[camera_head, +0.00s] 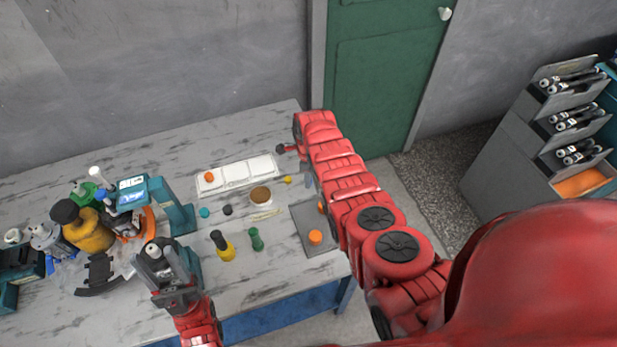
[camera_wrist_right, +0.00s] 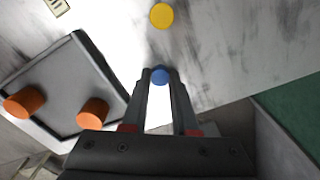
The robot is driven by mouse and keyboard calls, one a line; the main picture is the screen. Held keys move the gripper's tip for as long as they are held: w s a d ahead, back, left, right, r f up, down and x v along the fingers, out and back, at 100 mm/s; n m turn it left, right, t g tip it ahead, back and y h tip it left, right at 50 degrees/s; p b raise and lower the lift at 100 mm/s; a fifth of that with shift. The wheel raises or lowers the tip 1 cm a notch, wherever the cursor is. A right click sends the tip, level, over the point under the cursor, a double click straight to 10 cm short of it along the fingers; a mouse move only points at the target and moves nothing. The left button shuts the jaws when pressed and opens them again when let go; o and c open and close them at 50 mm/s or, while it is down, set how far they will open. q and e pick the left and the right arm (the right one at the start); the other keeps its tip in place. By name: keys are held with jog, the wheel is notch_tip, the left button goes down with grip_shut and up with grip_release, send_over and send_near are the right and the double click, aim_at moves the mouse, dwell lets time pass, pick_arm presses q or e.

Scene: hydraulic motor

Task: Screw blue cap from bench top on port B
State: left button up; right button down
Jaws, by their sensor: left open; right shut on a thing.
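My right gripper (camera_wrist_right: 159,78) is shut on a small blue cap (camera_wrist_right: 160,74), which shows between the fingertips in the right wrist view. In the head view the right gripper (camera_head: 286,149) is over the back right of the bench, near the white tray; the cap cannot be made out there. My left gripper (camera_head: 165,258) is open over the front left of the bench (camera_head: 120,325). I cannot identify the hydraulic motor or port B with certainty.
A grey tray-like piece (camera_head: 305,217) with orange caps (camera_head: 315,237) lies at right. A yellow cap (camera_wrist_right: 161,15) is near the right fingertips. Clutter fills the left.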

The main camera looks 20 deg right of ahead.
jog(key=shift+r+p, duration=2.75)
jog(key=shift+r, duration=0.3)
